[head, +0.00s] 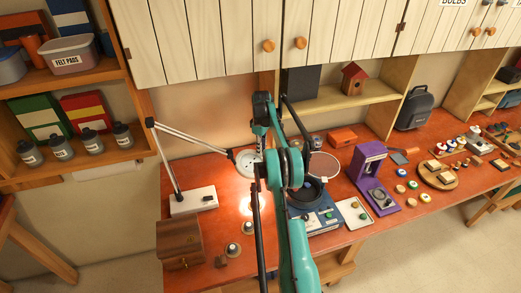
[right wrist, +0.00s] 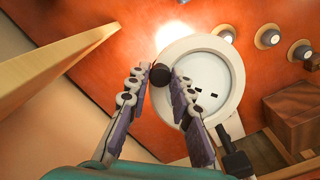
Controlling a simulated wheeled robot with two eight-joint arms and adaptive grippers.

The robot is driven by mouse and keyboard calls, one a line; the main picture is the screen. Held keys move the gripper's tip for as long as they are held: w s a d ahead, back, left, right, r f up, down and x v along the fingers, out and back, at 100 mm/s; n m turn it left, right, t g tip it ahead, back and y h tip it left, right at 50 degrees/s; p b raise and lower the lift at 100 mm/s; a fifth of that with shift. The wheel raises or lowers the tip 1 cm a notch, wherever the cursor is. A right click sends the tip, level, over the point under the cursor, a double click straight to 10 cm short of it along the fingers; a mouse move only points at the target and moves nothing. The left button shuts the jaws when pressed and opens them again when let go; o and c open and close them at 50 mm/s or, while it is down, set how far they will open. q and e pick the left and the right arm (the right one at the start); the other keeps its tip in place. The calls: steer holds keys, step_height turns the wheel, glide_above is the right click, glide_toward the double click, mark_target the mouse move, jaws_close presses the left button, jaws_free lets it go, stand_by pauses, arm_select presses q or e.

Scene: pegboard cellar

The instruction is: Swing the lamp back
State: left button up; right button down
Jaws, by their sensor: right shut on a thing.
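The lamp has a white base (head: 193,202) at the left end of the orange bench and a thin jointed arm. Its round white head (head: 244,162) hangs over the bench and throws a bright glow. In the right wrist view the lamp head (right wrist: 232,70) is a pale disc with a wide white rim. A dark round knob (right wrist: 159,74) sits at its edge. My right gripper (right wrist: 160,82) is shut on this knob, one finger on each side. In the head view my teal right arm largely hides the right gripper (head: 257,160). My left gripper is not in view.
A wooden box (head: 180,243) stands in front of the lamp base, with small round pieces (head: 233,250) to its right. A blue device (head: 318,218) and a purple stand (head: 374,185) are right of my arm. White cabinets (head: 205,40) hang above the bench.

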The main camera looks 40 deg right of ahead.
steer(key=shift+w+r, duration=0.15)
steer(key=c, duration=1.3)
jaws_free()
steer(key=shift+w, duration=0.1)
steer(key=shift+c, duration=0.2)
steer(key=shift+w+d, duration=0.1)
steer(key=shift+w, duration=0.05)
steer(key=shift+r, duration=0.1)
step_height(320, 180, up, 7)
